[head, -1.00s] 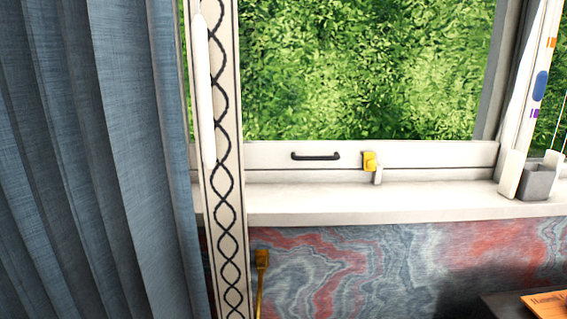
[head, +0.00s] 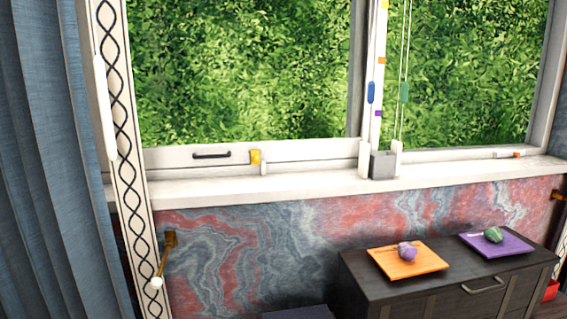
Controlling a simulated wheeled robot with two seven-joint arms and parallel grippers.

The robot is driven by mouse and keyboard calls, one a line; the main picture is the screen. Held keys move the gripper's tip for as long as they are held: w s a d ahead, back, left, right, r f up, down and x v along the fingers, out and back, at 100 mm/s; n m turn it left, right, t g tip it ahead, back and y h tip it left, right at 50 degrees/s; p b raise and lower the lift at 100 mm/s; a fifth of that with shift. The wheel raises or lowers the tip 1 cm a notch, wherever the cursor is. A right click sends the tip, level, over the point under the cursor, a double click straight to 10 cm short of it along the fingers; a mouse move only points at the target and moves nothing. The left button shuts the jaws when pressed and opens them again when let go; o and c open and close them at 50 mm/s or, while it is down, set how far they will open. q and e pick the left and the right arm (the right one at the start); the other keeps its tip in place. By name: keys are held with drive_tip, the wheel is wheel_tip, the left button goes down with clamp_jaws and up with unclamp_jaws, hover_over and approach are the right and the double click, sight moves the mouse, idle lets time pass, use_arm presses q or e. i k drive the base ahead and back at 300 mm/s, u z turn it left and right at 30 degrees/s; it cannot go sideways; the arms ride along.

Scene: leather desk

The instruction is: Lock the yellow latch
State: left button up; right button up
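The yellow latch (head: 255,157) is a small yellow piece on the bottom rail of the left window, just right of a black bar handle (head: 211,155). A small white piece (head: 264,168) stands against its right side, on the lower frame. The latch is too small to tell whether it is locked. Neither of my grippers shows in the head view.
A white sill (head: 300,190) runs below the windows. A grey box (head: 382,166) stands on it between white uprights. A blue curtain (head: 40,170) hangs at left.

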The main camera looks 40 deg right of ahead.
sight(254, 155)
drive_tip(key=z, duration=1)
drive_tip(key=i, duration=0.2)
drive_tip(key=z, duration=0.1)
